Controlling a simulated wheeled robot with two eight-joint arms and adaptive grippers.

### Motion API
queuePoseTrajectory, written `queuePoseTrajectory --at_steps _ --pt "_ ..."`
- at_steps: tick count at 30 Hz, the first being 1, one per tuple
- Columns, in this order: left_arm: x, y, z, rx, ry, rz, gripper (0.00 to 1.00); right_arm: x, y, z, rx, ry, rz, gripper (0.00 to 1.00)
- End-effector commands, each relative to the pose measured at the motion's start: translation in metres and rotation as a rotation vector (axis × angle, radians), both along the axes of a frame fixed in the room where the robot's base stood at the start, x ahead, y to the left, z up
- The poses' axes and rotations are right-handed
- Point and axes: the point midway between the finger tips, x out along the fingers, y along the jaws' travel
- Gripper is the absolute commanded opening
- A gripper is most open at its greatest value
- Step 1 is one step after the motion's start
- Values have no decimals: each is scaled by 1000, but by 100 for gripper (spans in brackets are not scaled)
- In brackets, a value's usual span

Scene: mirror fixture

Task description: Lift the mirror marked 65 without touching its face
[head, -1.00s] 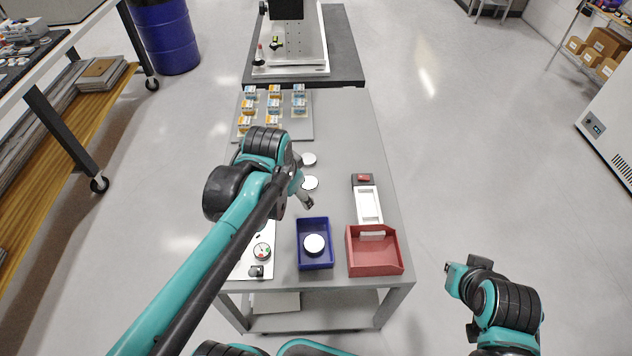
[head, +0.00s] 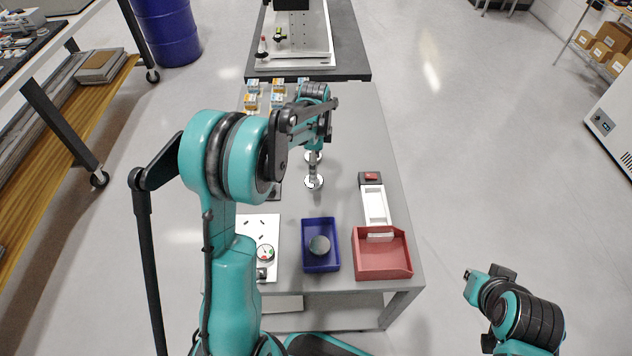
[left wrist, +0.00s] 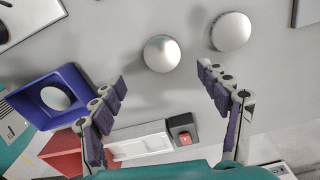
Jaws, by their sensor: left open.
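Two round mirrors stand on the grey table in the head view, a nearer one (head: 313,182) and a farther one (head: 313,157). Another round mirror (head: 319,245) lies in the blue tray (head: 332,262). No number is readable on any of them. My left gripper (head: 313,172) is above the nearer table mirror and partly covers both. In the left wrist view, my open left gripper (left wrist: 161,75) has its fingers spread with one mirror (left wrist: 161,54) ahead between them; the other mirror (left wrist: 230,32) is beyond the right finger. Contact is not visible. My right arm is low right; its gripper is not discernible.
A red tray (head: 383,272) sits right of the blue tray, with a white strip (head: 375,205) and a red-button box (head: 371,177) behind it. A gauge panel (head: 258,232) is at left. Small orange-and-blue boxes (head: 251,103) stand at the back.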

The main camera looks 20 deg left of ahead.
Motion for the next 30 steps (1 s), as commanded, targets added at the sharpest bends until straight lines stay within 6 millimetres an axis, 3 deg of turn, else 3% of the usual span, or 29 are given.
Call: queuePoseTrajectory --at_steps 15,23,27,30 --pt "3 4 -67 0 -1 2 76 0 0 -35 0 0 0 0" --pt "3 4 -69 0 -1 2 76 0 0 -34 0 0 0 0" --pt "3 4 -69 0 -1 2 39 0 0 -34 0 0 0 0" --pt "3 4 -69 0 -1 3 19 0 0 -34 0 0 0 0"
